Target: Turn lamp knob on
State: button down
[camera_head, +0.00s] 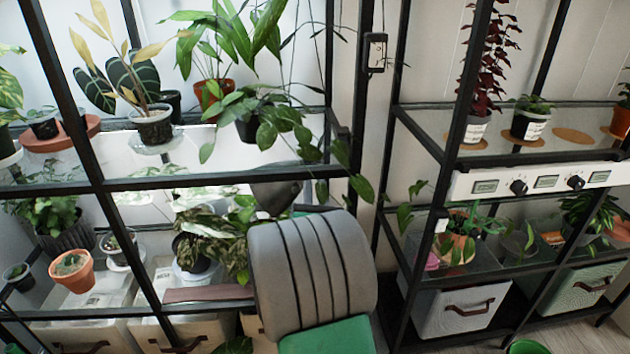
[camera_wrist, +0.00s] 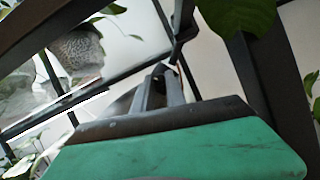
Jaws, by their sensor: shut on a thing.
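A white control panel (camera_head: 462,188) runs along the right shelf rack in the head view. It carries two dark round knobs, a left knob (camera_head: 519,187) and a right knob (camera_head: 577,182), between small display windows. Neither knob can be made out in the wrist view. My gripper (camera_wrist: 164,72) shows in the wrist view with its fingers close together beside dark rack bars. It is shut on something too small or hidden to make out. In the head view my arm covers the gripper, left of the panel and apart from it.
The left glass rack holds several plants, including one in a terracotta pot (camera_head: 72,271). A trailing plant (camera_head: 282,128) hangs near my arm. A dark rack post (camera_head: 398,130) stands between my arm and the panel. A grey bin (camera_head: 460,308) sits low right.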

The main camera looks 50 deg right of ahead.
jog(key=shift+w+a+r+m+g+h+p, duration=0.15)
jog(key=shift+m+g+p, duration=0.35)
jog(key=shift+m+g, duration=1.65)
jog(key=shift+r+m+g+h+p, duration=0.15)
jog(key=shift+m+g+p, duration=0.3)
jog(key=shift+m, duration=3.55)
jog(key=shift+w+a+r+m+g+h+p, duration=0.15)
jog(key=shift+m+g+p, duration=0.7)
jog(key=shift+m, duration=2.2)
jog(key=shift+s+g, duration=0.1)
jog(key=shift+g, duration=0.15)
jog(key=c, duration=1.6)
grip_release()
jog(key=shift+c, duration=0.2)
jog(key=shift+f, duration=0.1)
